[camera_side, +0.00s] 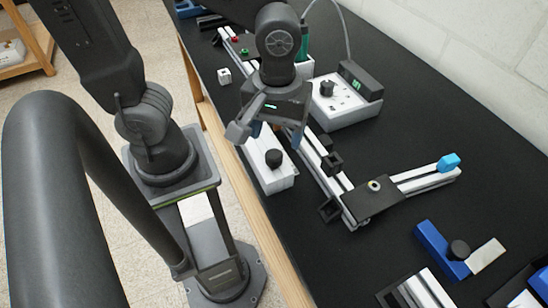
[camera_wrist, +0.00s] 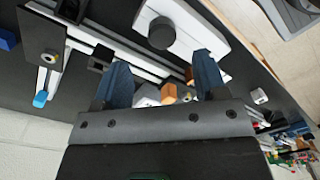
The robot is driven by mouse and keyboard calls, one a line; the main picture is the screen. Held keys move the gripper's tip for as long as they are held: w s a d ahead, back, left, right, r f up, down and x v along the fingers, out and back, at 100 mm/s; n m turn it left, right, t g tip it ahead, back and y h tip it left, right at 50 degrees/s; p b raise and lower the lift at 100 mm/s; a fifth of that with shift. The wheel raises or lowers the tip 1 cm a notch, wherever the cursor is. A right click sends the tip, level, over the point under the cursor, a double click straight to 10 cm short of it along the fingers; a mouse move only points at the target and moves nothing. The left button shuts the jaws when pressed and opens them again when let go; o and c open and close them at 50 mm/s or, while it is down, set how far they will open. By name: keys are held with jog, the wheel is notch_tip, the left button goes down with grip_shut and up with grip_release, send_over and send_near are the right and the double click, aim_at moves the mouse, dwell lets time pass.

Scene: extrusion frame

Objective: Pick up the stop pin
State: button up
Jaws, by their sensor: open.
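My gripper (camera_side: 272,133) is open with its two blue-tipped fingers apart, and it also shows in the wrist view (camera_wrist: 162,65). A black round-headed piece (camera_side: 273,157), which may be the stop pin, stands on a white block (camera_side: 272,179) just below and in front of the fingers. In the wrist view the black head (camera_wrist: 161,33) lies beyond the fingertips, roughly between them in the picture, with the white block (camera_wrist: 205,35) around it. I see no contact with the fingers. Whatever is below the black head is hidden.
The aluminium extrusion frame (camera_side: 425,180) runs beside the white block, with a dark plate (camera_side: 375,200) and a blue end piece (camera_side: 449,162). A white control box (camera_side: 345,112) stands behind. A blue fixture (camera_side: 436,246) is at front right. Black table is clear between them.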

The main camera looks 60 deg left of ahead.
aim_at(274, 154)
jog(key=shift+s+f, duration=0.15)
jog(key=shift+f, duration=1.45)
jog(key=shift+s+f, duration=0.1)
jog(key=shift+f, duration=1.45)
jog(key=c, duration=1)
